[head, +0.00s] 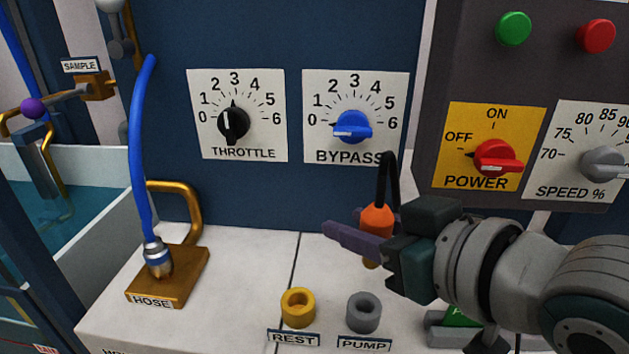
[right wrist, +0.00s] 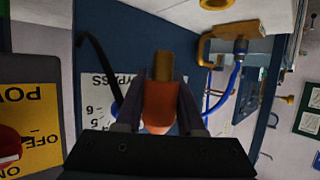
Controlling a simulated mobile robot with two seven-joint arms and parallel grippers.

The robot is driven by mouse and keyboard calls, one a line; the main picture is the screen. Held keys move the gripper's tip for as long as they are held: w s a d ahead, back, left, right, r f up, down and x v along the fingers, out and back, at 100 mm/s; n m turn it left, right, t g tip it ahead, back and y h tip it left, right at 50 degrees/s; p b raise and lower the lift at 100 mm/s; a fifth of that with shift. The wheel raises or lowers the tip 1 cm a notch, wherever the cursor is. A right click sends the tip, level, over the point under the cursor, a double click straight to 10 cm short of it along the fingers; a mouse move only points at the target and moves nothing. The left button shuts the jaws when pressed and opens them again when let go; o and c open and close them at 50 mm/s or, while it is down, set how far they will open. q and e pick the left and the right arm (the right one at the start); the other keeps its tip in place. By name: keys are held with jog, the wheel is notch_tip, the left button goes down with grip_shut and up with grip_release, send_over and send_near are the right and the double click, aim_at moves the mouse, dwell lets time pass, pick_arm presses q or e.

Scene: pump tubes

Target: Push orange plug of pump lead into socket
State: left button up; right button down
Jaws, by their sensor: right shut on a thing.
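The orange plug (head: 375,218) of the pump lead is held upright between the fingers of my right gripper (head: 362,232). Its black lead loops up from its top, and its brass tip points down. In the right wrist view the plug (right wrist: 160,105) sits between both fingers, with the brass tip outermost. The plug is above the white worktop, apart from both sockets. The grey PUMP socket (head: 363,312) and the yellow REST socket (head: 298,307) stand below it at the front. Both are empty. My left gripper is not in view.
A brass HOSE block (head: 180,275) with a blue hose (head: 141,150) stands at the left. Behind are the THROTTLE knob (head: 233,124) and BYPASS knob (head: 352,127). The red POWER knob (head: 497,158) is at the right. A green-topped block (head: 458,318) lies partly behind my right arm.

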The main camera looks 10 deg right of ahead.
jog(key=shift+f+b, duration=2.2)
jog(key=shift+f, duration=0.7)
jog(key=shift+p, duration=0.5)
jog(key=shift+p, duration=0.3)
jog(key=shift+f+b, duration=0.45)
jog(key=shift+f, duration=0.1)
jog(key=shift+f+b, duration=0.95)
jog(key=shift+f, duration=0.55)
jog(key=shift+c, duration=2.2)
grip_release()
